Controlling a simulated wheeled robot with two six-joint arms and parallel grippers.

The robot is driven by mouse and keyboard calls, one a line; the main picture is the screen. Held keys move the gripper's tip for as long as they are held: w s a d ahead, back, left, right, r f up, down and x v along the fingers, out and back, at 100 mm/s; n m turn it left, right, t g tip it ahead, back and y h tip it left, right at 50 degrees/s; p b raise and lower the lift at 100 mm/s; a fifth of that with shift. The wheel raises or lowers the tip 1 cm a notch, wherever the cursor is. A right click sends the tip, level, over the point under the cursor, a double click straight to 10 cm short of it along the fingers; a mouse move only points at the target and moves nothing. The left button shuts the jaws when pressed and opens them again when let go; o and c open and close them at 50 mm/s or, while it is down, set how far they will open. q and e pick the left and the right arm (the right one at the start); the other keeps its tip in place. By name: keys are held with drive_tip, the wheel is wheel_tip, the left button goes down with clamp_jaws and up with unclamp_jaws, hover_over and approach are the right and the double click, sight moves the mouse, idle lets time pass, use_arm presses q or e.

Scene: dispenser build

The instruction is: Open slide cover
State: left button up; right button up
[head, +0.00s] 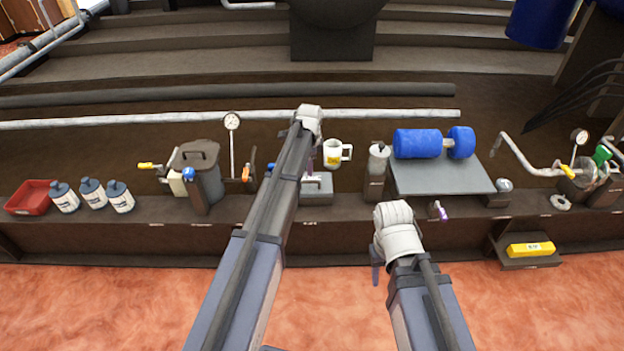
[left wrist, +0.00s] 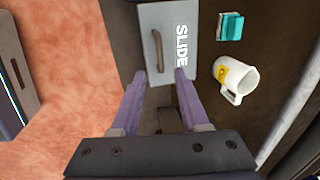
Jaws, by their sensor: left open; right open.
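The slide cover (left wrist: 178,55) is a light grey plate marked "SLIDE" with a raised bar handle (left wrist: 157,50). In the head view the cover (head: 318,188) sits on a small box at the middle of the bench, partly hidden by my left arm. My left gripper (left wrist: 161,76) is open and empty. In the left wrist view its fingertips straddle the near end of the cover, with the handle ahead, between their lines. Whether they touch the cover I cannot tell. My right gripper (head: 376,262) is open in front of the bench, away from the cover; its fingers are mostly hidden.
A white mug (head: 333,153) stands right behind the cover, and it also shows in the left wrist view (left wrist: 230,76). A teal block (left wrist: 229,26) lies nearby. A grey bin (head: 201,175) stands left, and a grey plate with a blue roller (head: 418,143) stands right.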

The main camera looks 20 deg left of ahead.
use_arm(q)
drive_tip(key=shift+w+a+f+b, duration=0.1)
drive_tip(key=shift+w+f+b, duration=0.15)
drive_tip(key=shift+f+b, duration=1.05)
drive_tip(key=shift+w+a+f+b, duration=0.1)
drive_tip(key=shift+w+f+b, duration=0.1)
drive_tip(key=shift+f+b, duration=1.05)
drive_tip(key=shift+w+f+b, duration=0.25)
drive_tip(key=shift+f+b, duration=0.95)
drive_tip(key=shift+f, duration=0.1)
drive_tip(key=shift+r, duration=0.1)
clamp_jaws()
